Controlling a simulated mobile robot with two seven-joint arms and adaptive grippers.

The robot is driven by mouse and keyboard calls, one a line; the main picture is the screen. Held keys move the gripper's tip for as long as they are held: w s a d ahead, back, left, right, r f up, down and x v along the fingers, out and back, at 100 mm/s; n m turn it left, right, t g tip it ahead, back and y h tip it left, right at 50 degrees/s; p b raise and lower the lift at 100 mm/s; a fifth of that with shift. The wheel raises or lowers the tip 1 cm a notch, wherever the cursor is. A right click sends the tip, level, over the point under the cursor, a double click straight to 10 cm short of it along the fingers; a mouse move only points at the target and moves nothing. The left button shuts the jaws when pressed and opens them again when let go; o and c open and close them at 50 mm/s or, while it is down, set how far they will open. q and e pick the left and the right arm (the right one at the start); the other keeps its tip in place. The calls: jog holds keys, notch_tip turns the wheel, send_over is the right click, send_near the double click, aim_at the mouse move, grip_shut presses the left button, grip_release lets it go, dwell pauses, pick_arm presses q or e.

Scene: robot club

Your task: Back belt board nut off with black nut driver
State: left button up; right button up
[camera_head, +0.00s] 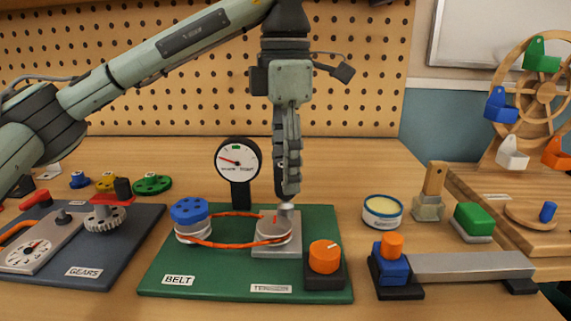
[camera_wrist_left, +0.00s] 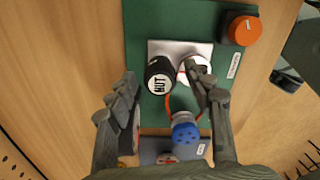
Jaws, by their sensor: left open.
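The green belt board (camera_head: 160,267) lies on the wooden bench with an orange belt (camera_head: 214,243) around two pulleys. The black nut driver (camera_wrist_left: 160,77), marked NUT on its end, stands at the metal block (camera_wrist_left: 160,48) of the board in the left wrist view. In the head view my gripper hides most of the driver; a silver part (camera_head: 286,208) shows below the fingers. My left gripper (camera_head: 288,190) points down above the block. Its fingers (camera_wrist_left: 166,105) are spread apart on either side of the driver, which appears unheld. The nut itself is hidden.
A round gauge (camera_head: 239,160) stands close behind the board, left of my gripper. An orange knob (camera_head: 325,257) is at the board's right. The gears board (camera_head: 105,254) lies left. A tin (camera_head: 382,211), a brush (camera_head: 430,195) and a metal bar (camera_head: 470,265) lie right.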

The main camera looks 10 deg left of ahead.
pick_arm(q)
jog(key=shift+c, duration=0.4)
grip_shut()
jog(key=n, duration=1.2)
jog(key=shift+n+b, duration=0.4)
jog(key=shift+o, duration=0.4)
grip_release()
jog(key=shift+r, duration=0.1)
